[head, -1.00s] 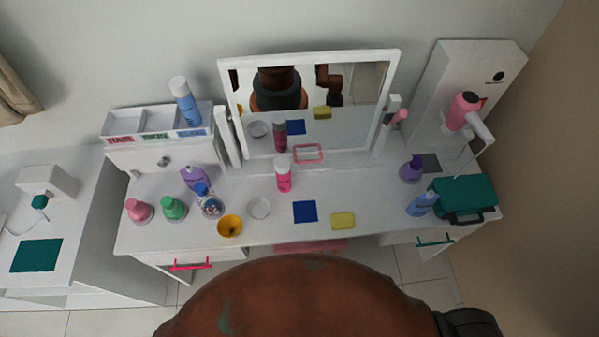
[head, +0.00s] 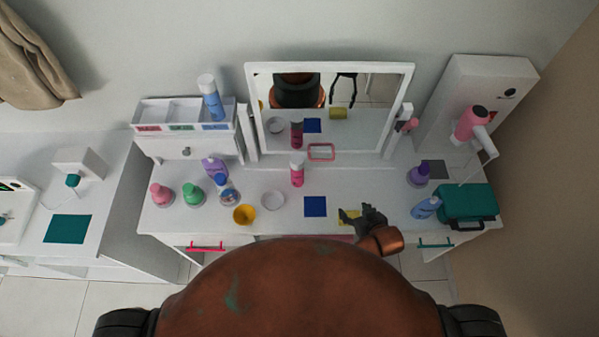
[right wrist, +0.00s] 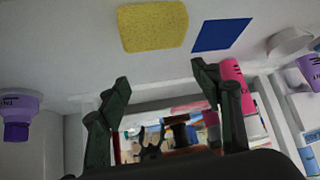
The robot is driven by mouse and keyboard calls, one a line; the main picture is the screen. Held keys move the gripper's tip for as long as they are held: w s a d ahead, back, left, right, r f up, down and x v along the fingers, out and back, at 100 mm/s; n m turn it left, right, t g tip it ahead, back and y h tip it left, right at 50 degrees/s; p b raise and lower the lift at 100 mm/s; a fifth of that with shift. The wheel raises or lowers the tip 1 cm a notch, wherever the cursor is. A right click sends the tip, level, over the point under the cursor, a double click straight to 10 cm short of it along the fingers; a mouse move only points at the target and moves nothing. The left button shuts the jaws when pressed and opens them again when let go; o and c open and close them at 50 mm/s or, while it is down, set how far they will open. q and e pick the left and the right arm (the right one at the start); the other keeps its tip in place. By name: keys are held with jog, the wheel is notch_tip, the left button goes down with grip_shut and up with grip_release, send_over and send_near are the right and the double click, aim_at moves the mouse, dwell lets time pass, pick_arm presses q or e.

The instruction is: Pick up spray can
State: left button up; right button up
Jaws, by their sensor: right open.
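Two can-shaped containers show, and I cannot tell which is the spray can. A pink can with a pale cap (head: 297,174) stands upright on the white dressing table in front of the mirror; it also shows at the right in the right wrist view (right wrist: 236,88). A blue can with a white cap (head: 213,102) stands in the right compartment of the raised organiser at the back left. My right gripper (head: 364,211) is open and empty over the front edge, beside the yellow sponge, right of the pink can and apart from it. Its fingers (right wrist: 162,78) frame the mirror. My left gripper is out of view.
A blue square (head: 315,207) and the partly covered yellow sponge (head: 346,215) lie near the front edge. A teal case (head: 466,203) and purple bottle (head: 418,174) stand right. The mirror (head: 330,68) rises behind.

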aim_at(301, 174)
jog(key=w+a+n+t+y, duration=0.1)
jog(key=w+a, duration=0.2)
jog(key=a, duration=0.2)
jog(key=w+a+r+n+t+y, duration=0.1)
jog(key=w+a+y, duration=0.1)
jog(key=w+a, duration=0.2)
jog(key=w+a+r+n+t+y, duration=0.1)
jog(key=w+a, duration=0.3)
jog(key=a, duration=0.4)
jog(key=shift+w+a+r+y, duration=0.2)
jog(key=shift+a+r+y, duration=0.05)
jog(key=shift+y, duration=0.15)
jog(key=x, duration=0.7)
jog(key=shift+w+d+f, duration=0.1)
jog(key=shift+w+f, duration=0.15)
jog(key=shift+w, duration=0.05)
jog(key=shift+r, duration=0.1)
jog(key=c, duration=1.5)
